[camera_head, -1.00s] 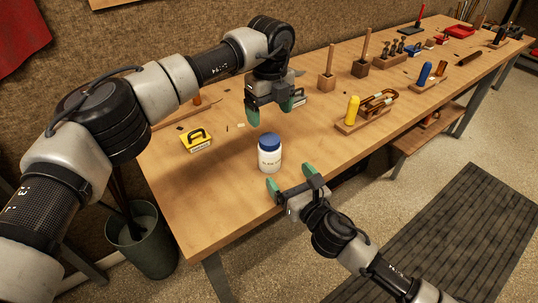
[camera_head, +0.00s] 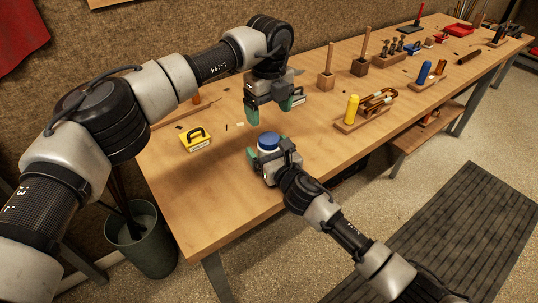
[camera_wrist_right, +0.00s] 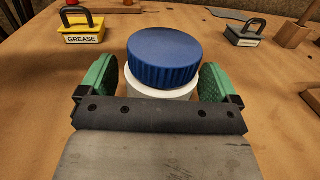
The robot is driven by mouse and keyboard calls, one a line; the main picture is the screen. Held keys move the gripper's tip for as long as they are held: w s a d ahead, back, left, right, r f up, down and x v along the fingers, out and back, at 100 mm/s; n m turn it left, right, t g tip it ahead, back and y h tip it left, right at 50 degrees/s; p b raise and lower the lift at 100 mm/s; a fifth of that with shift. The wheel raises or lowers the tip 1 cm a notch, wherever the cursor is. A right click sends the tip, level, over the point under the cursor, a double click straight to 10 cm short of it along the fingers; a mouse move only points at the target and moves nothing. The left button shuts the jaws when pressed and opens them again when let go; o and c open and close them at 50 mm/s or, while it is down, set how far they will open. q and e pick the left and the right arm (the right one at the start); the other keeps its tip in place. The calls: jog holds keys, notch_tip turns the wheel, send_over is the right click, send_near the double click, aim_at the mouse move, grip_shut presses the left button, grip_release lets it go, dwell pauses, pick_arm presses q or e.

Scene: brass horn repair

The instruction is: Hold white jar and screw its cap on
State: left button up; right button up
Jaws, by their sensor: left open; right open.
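The white jar (camera_head: 268,151) stands upright on the bench, with its blue cap (camera_head: 268,140) on top. In the right wrist view the ribbed blue cap (camera_wrist_right: 165,58) sits over the white jar's neck (camera_wrist_right: 160,88); how tightly it is on cannot be told. My right gripper (camera_head: 268,155) is open around the jar, one green finger on each side, with visible gaps in the right wrist view (camera_wrist_right: 160,82). It hides the jar's lower part. My left gripper (camera_head: 268,110) is open and empty, pointing down above and behind the cap.
A yellow grease tin (camera_head: 196,140) stands left of the jar. A grey tin (camera_wrist_right: 245,32) stands behind on the right. Wooden blocks with posts (camera_head: 326,82) and a yellow-handled tool rack (camera_head: 352,110) are further right. The bench's near left is clear.

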aim_at(269, 138)
jog(key=shift+c, duration=0.2)
grip_shut()
dwell(0.3)
dwell(0.3)
pick_arm(q)
jog(key=shift+f, duration=4)
